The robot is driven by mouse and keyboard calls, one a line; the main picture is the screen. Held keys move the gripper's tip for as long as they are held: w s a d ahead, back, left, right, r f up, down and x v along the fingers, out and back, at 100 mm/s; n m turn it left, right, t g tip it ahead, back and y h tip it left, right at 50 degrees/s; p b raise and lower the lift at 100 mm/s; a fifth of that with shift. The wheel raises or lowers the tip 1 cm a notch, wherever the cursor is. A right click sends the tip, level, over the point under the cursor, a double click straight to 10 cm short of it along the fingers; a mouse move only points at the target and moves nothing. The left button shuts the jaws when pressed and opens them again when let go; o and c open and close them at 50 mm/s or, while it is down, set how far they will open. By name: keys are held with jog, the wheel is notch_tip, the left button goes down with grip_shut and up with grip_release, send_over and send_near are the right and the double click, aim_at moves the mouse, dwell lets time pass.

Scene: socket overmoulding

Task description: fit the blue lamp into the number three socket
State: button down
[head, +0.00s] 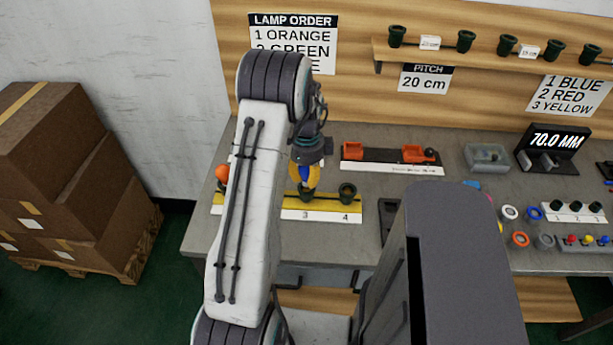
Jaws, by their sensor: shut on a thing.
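My gripper (304,180) points down over the yellow socket strip and is shut on the blue lamp (305,173). Only a small blue part of the lamp shows between the yellow fingers. The number three socket (305,196) is dark green and stands directly below the gripper, behind the printed 3. The lamp and fingertips overlap its top in the picture, so I cannot tell whether the lamp is touching it, inside it or just above it. The lamp looks roughly upright.
The number four socket (347,193) stands empty to the right. An orange lamp (221,173) stands at the strip's left end; my arm hides the part between. An orange-and-black fixture (390,160) lies behind. A partly hidden lamp order sign (293,35) hangs on the wall.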

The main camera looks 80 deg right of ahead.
jog(key=shift+f+b, duration=0.9)
jog(key=shift+f, duration=0.35)
jog(key=c, duration=0.9)
grip_release()
jog(key=shift+c, duration=0.2)
jog(key=shift+r, duration=0.1)
notch_tip(320, 180, up, 12)
